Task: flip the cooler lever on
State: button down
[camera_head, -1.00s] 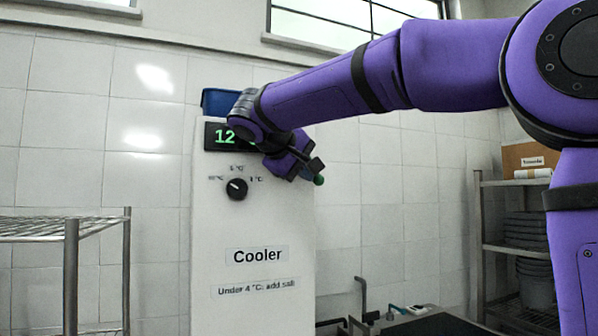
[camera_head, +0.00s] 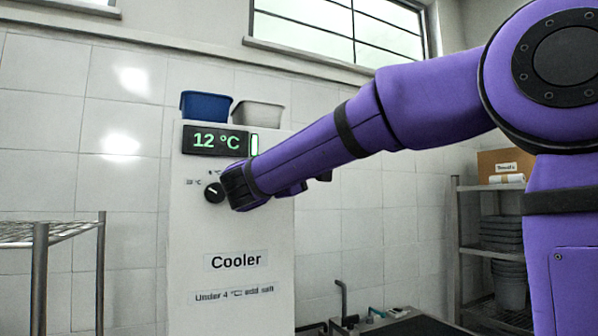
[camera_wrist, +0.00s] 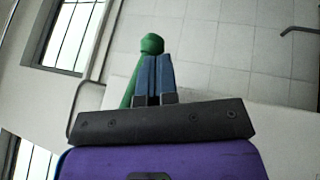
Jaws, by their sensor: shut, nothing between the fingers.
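The white cooler (camera_head: 215,235) stands upright against the tiled wall, labelled "Cooler". Its display (camera_head: 216,141) reads 12 °C in green, with a lit green bar (camera_head: 254,145) beside it. The green lever (camera_wrist: 152,44), a rod with a round knob, shows in the wrist view right at my fingers. In the head view my arm hides it. My gripper (camera_wrist: 157,62) is shut, with its blue fingers together and nothing between them. The fingertips are beside or just under the knob; I cannot tell whether they touch it. A black dial (camera_head: 214,191) is on the cooler front.
A blue bin (camera_head: 206,106) and a grey bin (camera_head: 258,115) sit on top of the cooler. A metal rack (camera_head: 40,270) stands at left, and shelving (camera_head: 458,235) with a cardboard box (camera_head: 505,162) at right. A tap (camera_head: 342,297) is low beside the cooler.

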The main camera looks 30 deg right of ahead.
jog(key=shift+d+r, duration=0.25)
jog(key=shift+r, duration=0.2)
dwell(0.6)
